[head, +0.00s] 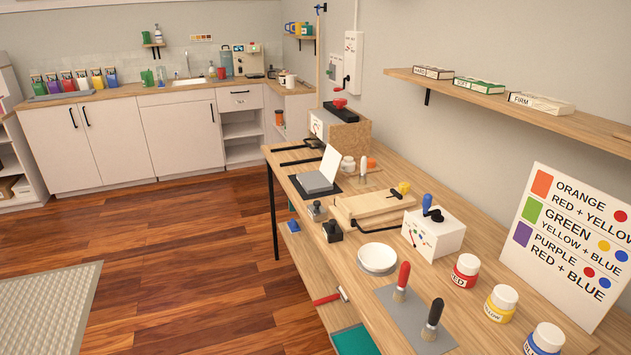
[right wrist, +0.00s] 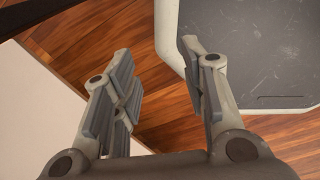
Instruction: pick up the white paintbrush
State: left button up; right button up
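A white paintbrush (head: 363,168) appears to stand upright at the far part of the wooden workbench (head: 465,290) in the head view. It is small there, between a small white jar (head: 347,166) and an orange item (head: 372,162). A red-handled brush (head: 402,282) and a black-handled brush (head: 433,320) stand upright on a grey mat (head: 385,293) nearer to me. My right gripper (right wrist: 168,90) shows in the right wrist view, its fingers wide apart with nothing between them, over the wooden floor. My left gripper is in neither view.
The bench also holds a white bowl (head: 377,259), a white box with a blue knob (head: 433,232), red (head: 465,271), yellow (head: 501,304) and blue (head: 544,340) paint jars, and a leaning colour chart (head: 571,240). A shelf (head: 530,107) overhangs it. The floor (head: 190,240) to the left is open.

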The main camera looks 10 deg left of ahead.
aim_at(362, 175)
jog(key=i+j+z, duration=0.1)
jog(key=i+j, duration=0.6)
jog(key=j, duration=0.15)
